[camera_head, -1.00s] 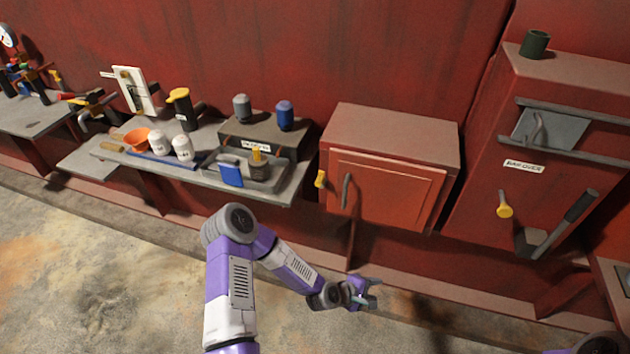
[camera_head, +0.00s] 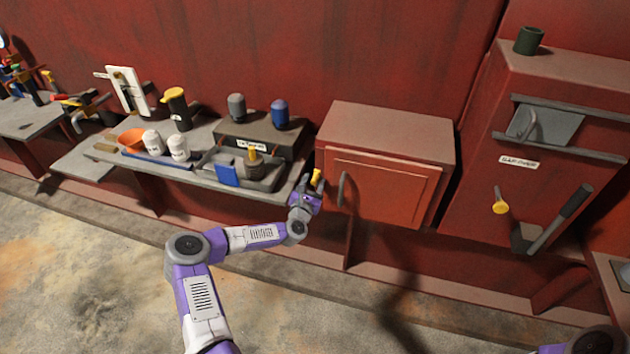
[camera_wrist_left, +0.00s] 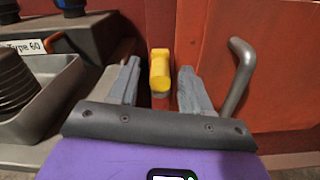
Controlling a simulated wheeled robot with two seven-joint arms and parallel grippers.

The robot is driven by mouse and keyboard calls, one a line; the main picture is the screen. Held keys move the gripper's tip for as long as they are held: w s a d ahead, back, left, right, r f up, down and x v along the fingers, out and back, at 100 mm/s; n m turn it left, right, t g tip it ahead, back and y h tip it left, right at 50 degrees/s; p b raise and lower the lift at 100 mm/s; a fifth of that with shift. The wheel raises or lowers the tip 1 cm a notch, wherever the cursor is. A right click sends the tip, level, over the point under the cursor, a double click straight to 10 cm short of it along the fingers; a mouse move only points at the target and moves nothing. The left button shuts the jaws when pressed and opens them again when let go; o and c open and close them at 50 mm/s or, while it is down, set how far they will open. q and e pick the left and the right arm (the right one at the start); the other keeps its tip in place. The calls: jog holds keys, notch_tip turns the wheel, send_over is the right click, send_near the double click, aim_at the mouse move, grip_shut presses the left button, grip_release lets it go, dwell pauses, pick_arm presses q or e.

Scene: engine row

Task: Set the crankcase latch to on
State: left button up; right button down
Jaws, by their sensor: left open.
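The crankcase latch is a small yellow handle (camera_head: 317,177) at the left edge of the orange cabinet door (camera_head: 380,188). In the left wrist view the latch (camera_wrist_left: 160,72) points up, with its red-orange lower part below. My left gripper (camera_head: 307,188) is open right at the latch. In the left wrist view its two grey fingers stand either side of the latch, with a gap visible on each side. Whether a finger touches it I cannot tell. My right gripper is out of view; only a piece of that arm shows at bottom right.
A grey bar handle (camera_head: 342,188) stands on the door just right of the latch; it also shows in the left wrist view (camera_wrist_left: 238,75). A grey tray (camera_head: 262,183) with a blue item lies on the shelf at left. A taller red cabinet (camera_head: 475,190) stands at right.

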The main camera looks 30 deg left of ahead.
pick_arm(q)
jog(key=shift+x, duration=0.9)
